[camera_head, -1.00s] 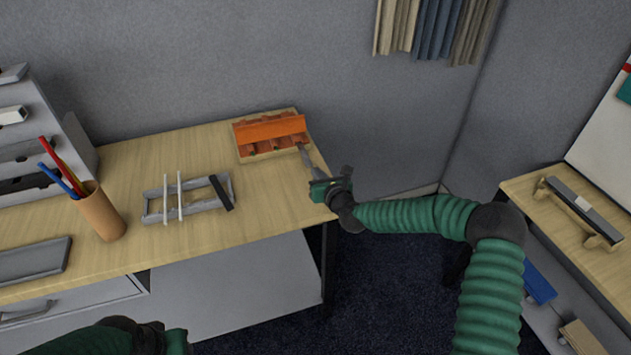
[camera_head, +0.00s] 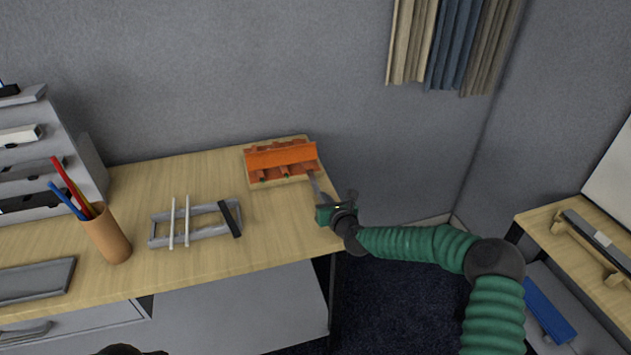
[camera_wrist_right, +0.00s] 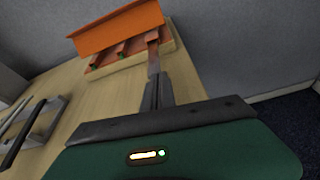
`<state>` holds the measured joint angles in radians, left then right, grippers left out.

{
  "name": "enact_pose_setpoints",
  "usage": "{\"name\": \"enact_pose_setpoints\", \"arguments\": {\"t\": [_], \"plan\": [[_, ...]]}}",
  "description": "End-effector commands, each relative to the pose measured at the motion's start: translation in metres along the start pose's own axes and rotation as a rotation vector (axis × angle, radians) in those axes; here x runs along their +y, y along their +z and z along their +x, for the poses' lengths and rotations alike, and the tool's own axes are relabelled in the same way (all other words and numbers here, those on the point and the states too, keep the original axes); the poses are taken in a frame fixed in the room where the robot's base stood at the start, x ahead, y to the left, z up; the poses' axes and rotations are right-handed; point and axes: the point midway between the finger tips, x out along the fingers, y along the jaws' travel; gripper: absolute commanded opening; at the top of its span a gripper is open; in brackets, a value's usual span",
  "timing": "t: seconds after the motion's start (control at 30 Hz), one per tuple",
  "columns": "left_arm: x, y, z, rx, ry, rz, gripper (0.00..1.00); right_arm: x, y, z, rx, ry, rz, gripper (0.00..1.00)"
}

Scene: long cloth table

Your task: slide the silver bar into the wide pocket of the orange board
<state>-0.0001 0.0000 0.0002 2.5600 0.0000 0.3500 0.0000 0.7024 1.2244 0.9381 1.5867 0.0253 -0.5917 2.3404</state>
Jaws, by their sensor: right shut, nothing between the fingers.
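The orange board (camera_head: 281,156) lies on a pale wooden base at the back right of the table. It has a raised orange flap and several pockets along its front, with small green marks. It also shows at the top of the right wrist view (camera_wrist_right: 118,28). My right gripper (camera_head: 321,196) is at the board's right end, shut, its dark fingers (camera_wrist_right: 158,80) pointing at it. A narrow metallic strip (camera_wrist_right: 153,56), probably the silver bar, runs from the fingertips to the board's right end and looks orange-tinted. I cannot tell how deep it sits. My left gripper is out of view.
A grey frame (camera_head: 158,229) with two white rods and a black bar stands at mid-table. A pencil cup (camera_head: 107,238), a grey tray (camera_head: 35,280) and a shelf unit (camera_head: 50,150) are on the left. Another table (camera_head: 545,222) is at right. Bare wood lies left of the board.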

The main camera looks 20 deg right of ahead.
Motion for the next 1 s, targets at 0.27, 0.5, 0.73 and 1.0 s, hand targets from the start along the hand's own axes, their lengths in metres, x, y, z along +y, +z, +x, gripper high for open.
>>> {"name": "enact_pose_setpoints", "arguments": {"t": [0.27, 0.5, 0.73, 1.0], "plan": [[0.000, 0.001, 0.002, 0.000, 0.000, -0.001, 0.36, 0.000, 0.001, 0.006, 0.000, 0.001, 0.000, 0.00], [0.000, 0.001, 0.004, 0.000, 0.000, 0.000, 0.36, 0.001, 0.002, 0.011, 0.001, 0.001, 0.000, 0.00], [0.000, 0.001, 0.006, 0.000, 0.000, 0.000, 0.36, 0.000, 0.004, 0.015, 0.000, 0.001, 0.000, 0.00], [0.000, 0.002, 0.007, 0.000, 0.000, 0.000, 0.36, 0.000, 0.006, 0.020, 0.000, 0.001, 0.001, 0.00]]}}
